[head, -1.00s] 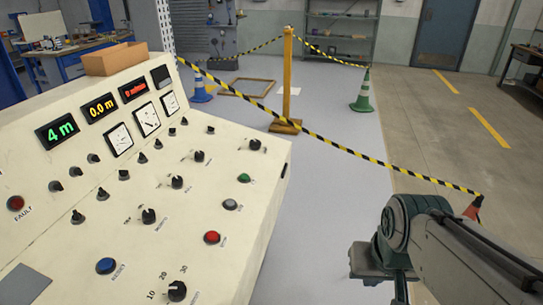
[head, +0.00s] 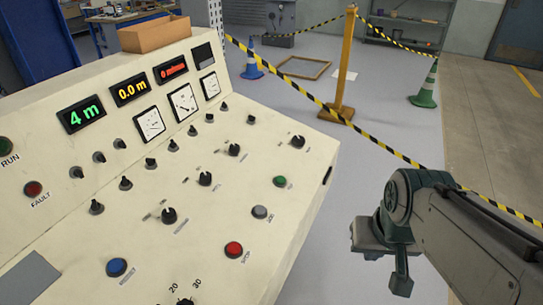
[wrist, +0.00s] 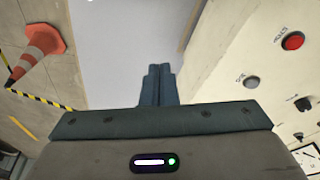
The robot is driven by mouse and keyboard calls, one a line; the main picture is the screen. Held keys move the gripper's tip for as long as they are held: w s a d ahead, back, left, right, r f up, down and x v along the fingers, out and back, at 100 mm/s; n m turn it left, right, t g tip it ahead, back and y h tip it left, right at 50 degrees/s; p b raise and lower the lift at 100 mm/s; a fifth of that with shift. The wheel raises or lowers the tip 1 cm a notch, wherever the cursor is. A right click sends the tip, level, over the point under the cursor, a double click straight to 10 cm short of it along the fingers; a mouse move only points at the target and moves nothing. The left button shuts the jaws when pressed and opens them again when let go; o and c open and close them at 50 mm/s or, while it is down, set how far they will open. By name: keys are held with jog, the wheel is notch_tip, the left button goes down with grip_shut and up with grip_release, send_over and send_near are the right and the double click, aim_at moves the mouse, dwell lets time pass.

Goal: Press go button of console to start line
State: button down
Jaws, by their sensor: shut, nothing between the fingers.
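The cream console (head: 110,240) fills the left of the head view. A green button (head: 280,182) sits near its right edge; its label is too small to read. Below it are a grey button (head: 260,212) and a red button (head: 233,249). The grey button (wrist: 251,82) and red button (wrist: 292,41) also show at the right of the wrist view. My gripper (head: 400,284) is to the right of the console, apart from it, over the floor. In the wrist view its fingers (wrist: 160,72) are together and empty.
Black knobs (head: 205,179) and a blue button (head: 117,267) are on the panel. An orange cone (wrist: 42,48) stands left in the wrist view.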

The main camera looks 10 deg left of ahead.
jog(key=shift+s+d, duration=0.1)
jog(key=shift+s, duration=0.05)
jog(key=w+a+r+m+y+p, duration=0.1)
jog(key=w+a+m+y+p, duration=0.2)
jog(key=w+a+m+y, duration=0.7)
jog(key=w+a+f+m+t+p, duration=0.1)
jog(key=w+a+f+m+t, duration=0.1)
jog(key=w, duration=0.9)
jog(key=w+a+f+m+t+p, duration=0.1)
jog(key=w+m, duration=0.4)
jog(key=w, duration=0.7)
jog(key=a+f+t, duration=0.1)
jog(key=a, duration=0.1)
jog(key=shift+a, duration=0.4)
jog(key=shift+f, duration=0.2)
